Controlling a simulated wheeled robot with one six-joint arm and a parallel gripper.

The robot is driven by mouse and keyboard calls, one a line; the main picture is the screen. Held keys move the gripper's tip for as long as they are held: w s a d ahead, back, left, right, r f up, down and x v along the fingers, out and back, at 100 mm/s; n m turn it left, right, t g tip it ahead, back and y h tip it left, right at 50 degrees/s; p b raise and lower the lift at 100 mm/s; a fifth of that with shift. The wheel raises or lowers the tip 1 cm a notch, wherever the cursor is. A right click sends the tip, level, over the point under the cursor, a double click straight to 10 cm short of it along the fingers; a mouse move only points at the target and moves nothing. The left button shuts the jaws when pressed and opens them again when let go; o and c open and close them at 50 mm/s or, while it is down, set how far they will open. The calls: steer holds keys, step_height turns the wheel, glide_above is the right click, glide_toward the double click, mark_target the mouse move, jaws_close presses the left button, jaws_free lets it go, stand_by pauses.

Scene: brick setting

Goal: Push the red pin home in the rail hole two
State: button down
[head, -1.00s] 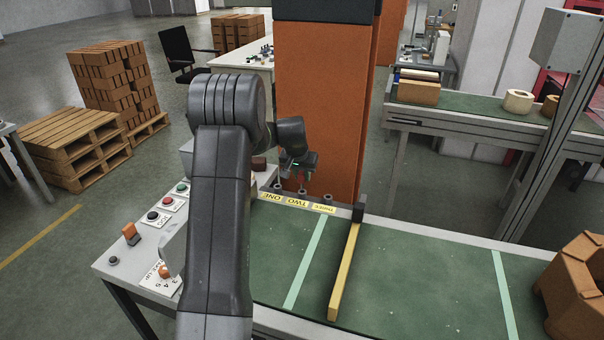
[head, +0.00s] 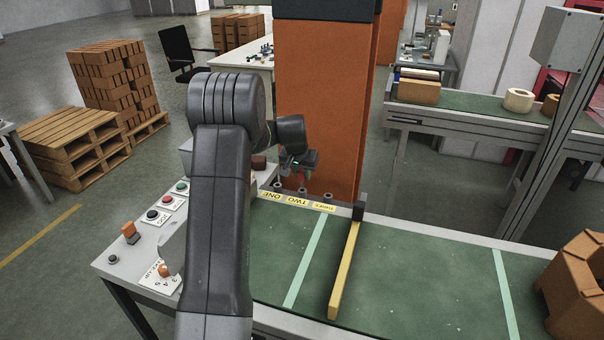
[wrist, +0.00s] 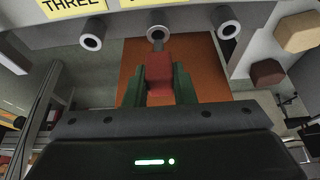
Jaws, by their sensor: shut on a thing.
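The red pin (wrist: 159,68) is in the wrist view, held between the two green fingers of my gripper (wrist: 159,84). Its far end points at the middle collar of the rail, hole two (wrist: 156,34). The end overlaps the lower edge of that collar, and I cannot tell whether it is inside or just in front. In the head view my gripper (head: 300,163) is just behind the rail's labelled edge, over the label TWO (head: 297,201). The pin is not clearly visible there.
Collars one (wrist: 227,22) and three (wrist: 92,35) flank the middle one. A yellow bar (head: 344,270) lies across the green belt (head: 420,275). Push buttons (head: 167,201) line the left panel. An orange pillar (head: 320,110) stands behind the gripper.

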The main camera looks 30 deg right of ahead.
mark_target(302, 181)
steer(key=shift+f, duration=0.2)
steer(key=shift+f+b, duration=1.55)
steer(key=shift+f, duration=0.35)
steer(key=c, duration=0.7)
jaws_free()
steer(key=shift+r, duration=0.1)
steer(key=shift+r+p, duration=1.75)
steer(key=shift+r, duration=1.3)
steer(key=shift+f, duration=0.1)
